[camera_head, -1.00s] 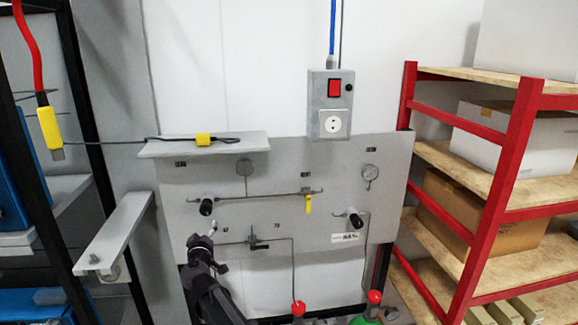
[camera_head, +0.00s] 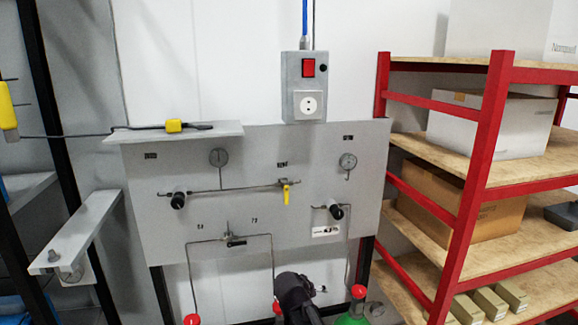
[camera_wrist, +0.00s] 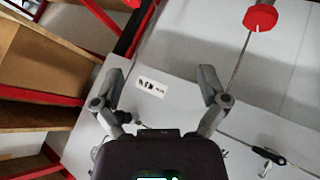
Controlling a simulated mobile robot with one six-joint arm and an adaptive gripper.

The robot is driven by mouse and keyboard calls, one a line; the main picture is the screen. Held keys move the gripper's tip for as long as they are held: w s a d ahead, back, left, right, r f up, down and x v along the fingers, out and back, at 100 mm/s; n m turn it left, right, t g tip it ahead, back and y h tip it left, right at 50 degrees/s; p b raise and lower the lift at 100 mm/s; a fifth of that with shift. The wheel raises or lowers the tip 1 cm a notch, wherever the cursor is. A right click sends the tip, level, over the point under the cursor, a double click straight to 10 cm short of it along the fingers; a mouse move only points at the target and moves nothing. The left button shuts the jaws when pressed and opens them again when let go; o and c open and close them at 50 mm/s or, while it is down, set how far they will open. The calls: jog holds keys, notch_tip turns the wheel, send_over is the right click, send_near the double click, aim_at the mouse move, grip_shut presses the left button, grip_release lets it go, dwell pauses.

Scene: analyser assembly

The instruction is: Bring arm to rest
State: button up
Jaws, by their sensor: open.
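My arm shows at the bottom middle of the head view, low in front of the grey panel (camera_head: 262,150). My gripper (camera_wrist: 160,85) shows in the wrist view with its two grey fingers spread wide apart and nothing between them. Behind the fingers in that view lies the panel (camera_wrist: 180,72) with a white label (camera_wrist: 151,86). In the head view the fingers are too small and dark to make out clearly.
The panel carries gauges (camera_head: 347,161), black knobs (camera_head: 178,200) and a yellow-handled valve (camera_head: 286,193). Red-capped cylinders, one green (camera_head: 352,319), stand below. A red-framed shelf (camera_head: 480,140) with boxes is at the right. A small grey ledge (camera_head: 78,235) juts out at the left.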

jog(key=s+d+f+g+y+b, duration=0.2)
jog(key=s+d+f+g+b, duration=0.1)
jog(key=s+d+f, duration=0.2)
jog(key=s+d+f+m+g+y+b, duration=0.1)
jog(key=s+d+f+g+y+b, duration=0.2)
jog(key=s+f, duration=0.4)
jog(key=s+d+g, duration=0.1)
jog(key=s+d, duration=0.1)
jog(key=s, duration=0.1)
jog(key=shift+s, duration=0.3)
jog(key=shift+f, duration=0.1)
dwell(0.9)
